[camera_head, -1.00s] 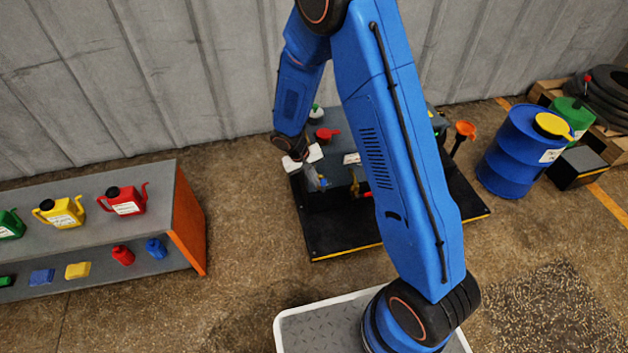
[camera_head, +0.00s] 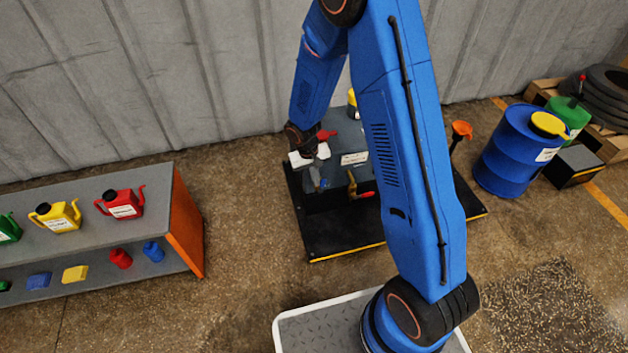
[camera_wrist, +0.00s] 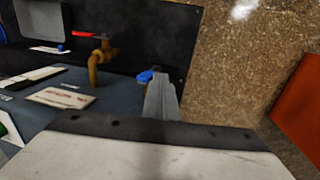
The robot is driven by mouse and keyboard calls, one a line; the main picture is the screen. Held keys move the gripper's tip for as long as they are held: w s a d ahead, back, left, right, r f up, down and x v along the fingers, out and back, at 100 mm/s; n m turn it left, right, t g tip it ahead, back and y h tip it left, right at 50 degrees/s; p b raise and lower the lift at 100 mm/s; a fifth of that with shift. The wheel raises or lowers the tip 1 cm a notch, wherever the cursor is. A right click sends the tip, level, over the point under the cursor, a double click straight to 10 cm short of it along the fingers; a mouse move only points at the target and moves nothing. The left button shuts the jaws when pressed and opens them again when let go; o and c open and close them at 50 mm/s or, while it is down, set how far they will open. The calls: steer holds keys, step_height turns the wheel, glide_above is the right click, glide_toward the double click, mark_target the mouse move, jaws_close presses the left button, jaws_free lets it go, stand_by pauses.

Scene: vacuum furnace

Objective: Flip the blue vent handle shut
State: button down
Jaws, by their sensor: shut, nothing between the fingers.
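The blue vent handle (camera_wrist: 147,76) shows in the wrist view as a small blue piece just beyond and left of my fingertips. In the head view a small blue spot (camera_head: 324,184) beside my fingers is probably the same handle. My gripper (camera_wrist: 160,88) is shut and empty, its grey fingers pointing toward the handle. In the head view my gripper (camera_head: 316,183) is at the left side of the dark furnace unit (camera_head: 344,136). The fingers partly cover the handle, so I cannot tell whether they touch it or how it is turned.
A brass tap with a red lever (camera_wrist: 87,36) stands left of the handle in the wrist view. The black base plate (camera_head: 340,238) lies below the unit. A shelf with cans (camera_head: 176,215) is at left, a blue drum (camera_head: 505,160) at right. Floor between shelf and unit is clear.

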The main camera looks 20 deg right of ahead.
mark_target(325, 180)
steer(key=shift+d+y, duration=0.3)
steer(key=shift+d, duration=1.5)
steer(key=d, duration=0.1)
steer(key=d+f, duration=0.1)
steer(key=d, duration=0.1)
steer(key=shift+d+f, duration=0.2)
steer(key=shift+f, duration=0.05)
steer(key=shift+a, duration=0.1)
steer(key=shift+a+f, duration=0.4)
steer(key=shift+a, duration=0.2)
steer(key=shift+r, duration=0.1)
